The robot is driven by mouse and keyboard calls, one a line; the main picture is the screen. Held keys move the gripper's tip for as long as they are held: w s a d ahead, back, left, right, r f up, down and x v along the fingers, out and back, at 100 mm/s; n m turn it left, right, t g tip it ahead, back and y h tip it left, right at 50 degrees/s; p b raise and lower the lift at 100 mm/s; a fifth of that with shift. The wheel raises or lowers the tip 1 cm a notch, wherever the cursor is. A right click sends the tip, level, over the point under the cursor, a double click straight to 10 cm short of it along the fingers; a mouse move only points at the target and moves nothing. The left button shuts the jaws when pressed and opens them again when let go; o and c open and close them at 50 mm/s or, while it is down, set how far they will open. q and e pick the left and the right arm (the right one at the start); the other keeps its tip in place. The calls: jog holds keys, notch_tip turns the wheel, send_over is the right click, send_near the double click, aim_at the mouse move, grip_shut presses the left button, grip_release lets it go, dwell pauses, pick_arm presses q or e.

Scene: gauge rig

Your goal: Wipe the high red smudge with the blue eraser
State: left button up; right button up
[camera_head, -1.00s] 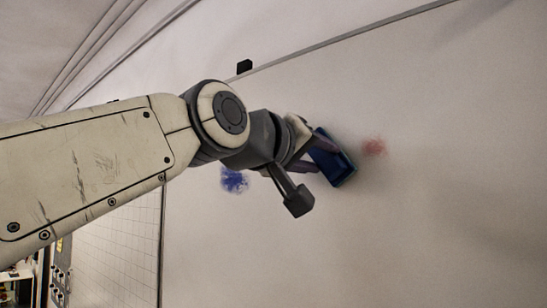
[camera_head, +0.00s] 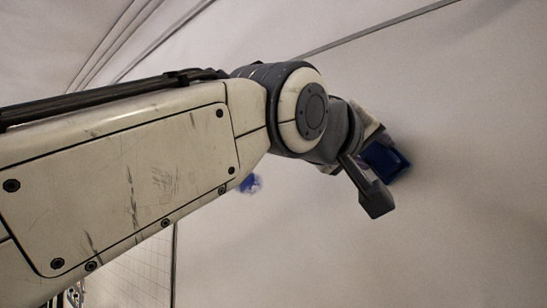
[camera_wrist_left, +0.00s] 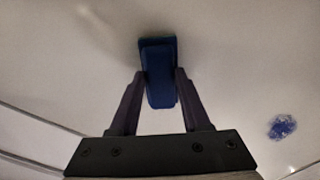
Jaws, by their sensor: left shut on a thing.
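The blue eraser (camera_head: 388,160) is held at the end of my left arm, against or very close to the white board. My left gripper (camera_head: 370,147) is shut on it, though my wrist covers much of the fingers in the head view. In the left wrist view, the two dark fingers of the left gripper (camera_wrist_left: 161,78) clasp the sides of the blue eraser (camera_wrist_left: 158,60). No red smudge shows in either view now; the eraser and wrist cover the area where it was seen. My right gripper is not in view.
A blue smudge (camera_head: 250,183) on the white board (camera_head: 470,220) shows just below my left forearm, and in the left wrist view (camera_wrist_left: 282,126) at right. A grid panel (camera_head: 142,270) is at lower left. The board right of the eraser is clear.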

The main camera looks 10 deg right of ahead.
pick_arm(q)
jog(key=shift+s+d+f+b, duration=0.2)
jog(key=shift+s+d+b, duration=0.2)
jog(key=shift+s+d, duration=0.8)
jog(key=shift+s, duration=0.2)
jog(key=shift+b, duration=0.35)
jog(key=shift+w+a+r, duration=0.15)
jog(key=shift+w+a, duration=0.15)
jog(key=shift+a, duration=0.05)
jog(key=shift+w+a+p, duration=0.25)
jog(key=shift+w+a, duration=0.45)
jog(key=shift+w, duration=0.2)
jog(key=shift+w+a+p, duration=0.25)
jog(key=shift+w+a, duration=0.45)
jog(key=shift+w, duration=0.2)
jog(key=w+a, duration=0.1)
jog(key=w, duration=0.1)
jog(key=w+a, duration=0.2)
